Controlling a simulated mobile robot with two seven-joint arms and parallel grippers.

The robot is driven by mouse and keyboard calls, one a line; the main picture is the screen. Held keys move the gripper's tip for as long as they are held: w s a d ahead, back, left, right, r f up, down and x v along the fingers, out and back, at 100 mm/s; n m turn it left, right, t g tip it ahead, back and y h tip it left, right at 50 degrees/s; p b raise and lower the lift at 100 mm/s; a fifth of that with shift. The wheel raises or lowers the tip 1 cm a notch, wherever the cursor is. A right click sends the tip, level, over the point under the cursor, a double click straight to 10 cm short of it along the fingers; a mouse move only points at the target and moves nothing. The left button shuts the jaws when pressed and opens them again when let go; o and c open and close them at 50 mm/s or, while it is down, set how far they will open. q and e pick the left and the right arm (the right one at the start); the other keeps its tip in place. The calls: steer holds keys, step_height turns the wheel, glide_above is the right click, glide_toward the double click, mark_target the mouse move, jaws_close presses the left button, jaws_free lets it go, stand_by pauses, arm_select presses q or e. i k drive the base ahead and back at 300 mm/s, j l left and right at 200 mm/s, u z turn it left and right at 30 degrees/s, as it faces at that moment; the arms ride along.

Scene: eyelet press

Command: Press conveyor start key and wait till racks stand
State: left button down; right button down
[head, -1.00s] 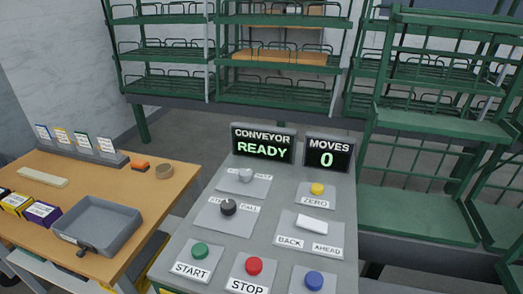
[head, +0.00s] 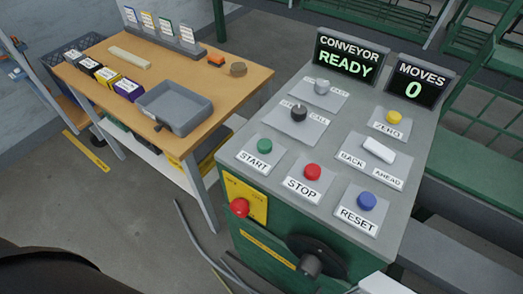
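The green START key (head: 264,146) sits at the front left of the grey control console (head: 225,180), above its START label. The red STOP key (head: 312,172) and the blue RESET key (head: 367,201) are to its right. The conveyor display (head: 346,58) reads CONVEYOR READY, and the moves display (head: 416,84) reads 0. Green wire racks (head: 490,50) show only in part at the top right. A dark shape at the bottom left may be part of my arm. No gripper fingers are visible.
A wooden table (head: 88,45) left of the console holds a grey tray (head: 174,107), small boxes (head: 104,77) and a card holder (head: 165,37). A red button (head: 239,207) and a black knob (head: 311,264) protrude from the console's front. Open floor lies at lower left.

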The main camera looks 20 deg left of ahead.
mark_target(264, 146)
steer(key=j+z, duration=0.1)
steer(key=j, duration=0.3)
steer(key=k+j+z, duration=0.1)
steer(key=j, duration=0.25)
steer(key=k+j+z, duration=0.1)
steer(key=j, duration=0.25)
steer(key=k+j+z, duration=0.15)
steer(key=j, duration=0.25)
steer(key=j+z, duration=0.1)
steer(key=j, duration=0.25)
steer(key=k, duration=0.05)
